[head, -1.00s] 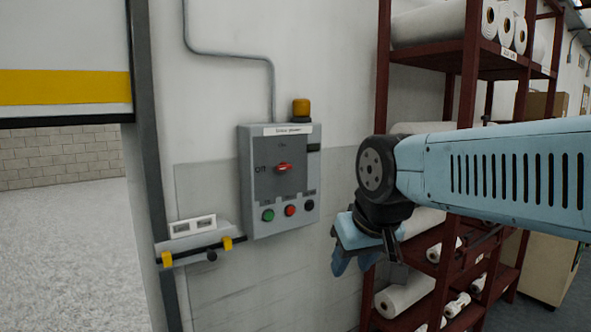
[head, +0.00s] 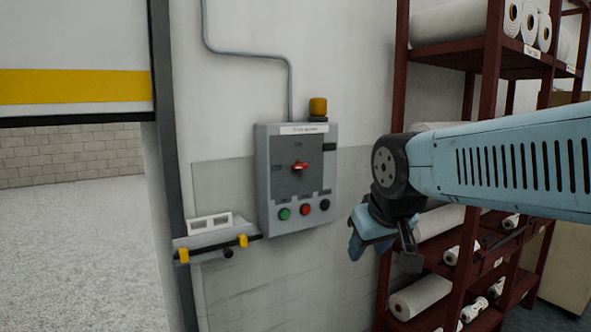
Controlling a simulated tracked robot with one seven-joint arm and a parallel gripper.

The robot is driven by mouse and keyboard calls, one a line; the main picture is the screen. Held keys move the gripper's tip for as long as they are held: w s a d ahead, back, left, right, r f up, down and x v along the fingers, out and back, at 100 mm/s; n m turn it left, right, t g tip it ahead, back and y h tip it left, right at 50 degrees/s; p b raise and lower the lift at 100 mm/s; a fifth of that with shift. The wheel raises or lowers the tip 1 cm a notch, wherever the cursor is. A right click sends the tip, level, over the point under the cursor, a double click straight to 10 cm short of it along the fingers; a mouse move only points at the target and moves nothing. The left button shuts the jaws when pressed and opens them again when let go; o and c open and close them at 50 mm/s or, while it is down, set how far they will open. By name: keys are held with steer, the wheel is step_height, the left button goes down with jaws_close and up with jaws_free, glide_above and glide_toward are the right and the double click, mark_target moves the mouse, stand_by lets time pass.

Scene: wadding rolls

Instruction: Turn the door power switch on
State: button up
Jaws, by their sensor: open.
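The door power switch is a red rotary handle (head: 300,166) on the front of a grey control box (head: 264,190) fixed to the wall. The handle lies about level, and faint lettering shows above it and to its left. Green, red and black buttons sit in a row below it. My gripper (head: 357,248) hangs to the right of the box and a little lower, apart from it. It is open and empty. Its far finger is partly hidden by the wrist.
A dark red rack (head: 482,130) with white rolls stands close on the right, behind my arm. A wall bracket with yellow clips (head: 242,241) juts out below left of the box. An amber lamp (head: 318,106) tops the box. A partly raised door (head: 75,55) is at left.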

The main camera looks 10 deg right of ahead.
steer(key=w+d+r+n+t, duration=0.1)
steer(key=w+d+n+t, duration=0.15)
steer(key=w, duration=0.45)
steer(key=w+d+r+n+t+h, duration=0.1)
steer(key=w+r+n, duration=0.15)
steer(key=w, duration=0.45)
steer(key=w+d+r+n+t, duration=0.1)
steer(key=w+d+n+t, duration=0.15)
steer(key=w, duration=0.45)
steer(key=n+t+y, duration=0.5)
steer(key=n+y, duration=0.2)
steer(key=n, duration=0.6)
glide_toward(303, 168)
steer(key=x, duration=0.9)
steer(key=shift+w, duration=0.25)
steer(key=c, duration=0.7)
steer(key=shift+c, duration=0.2)
